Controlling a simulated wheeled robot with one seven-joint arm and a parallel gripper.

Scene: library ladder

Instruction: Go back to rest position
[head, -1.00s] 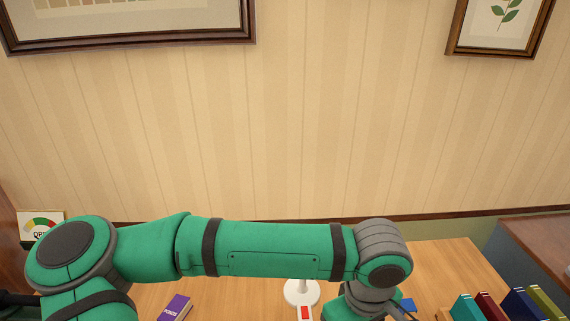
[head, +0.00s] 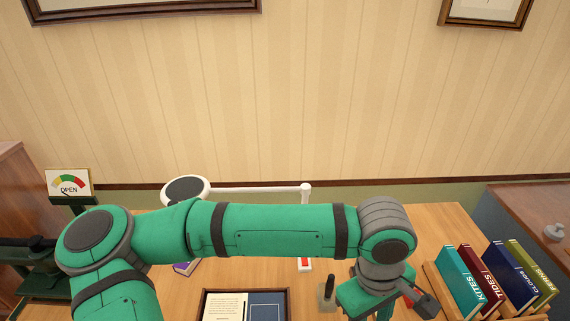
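My green arm reaches across the lower part of the head view. Its wrist end, with my gripper (head: 372,303), is at the lower right above the wooden table (head: 435,225). The fingers are hidden or cut off by the frame's bottom edge, so I cannot tell whether they are open or hold anything. A dark grey and red piece (head: 420,302) shows just right of the wrist; I cannot tell what it is.
A rack (head: 440,287) of several upright books (head: 492,280) stands right of the wrist. A framed tray (head: 286,305) with papers lies at the front middle. A small handled tool (head: 327,293) stands beside it. A white lamp (head: 250,190) is behind my arm. A dial sign (head: 69,184) stands left.

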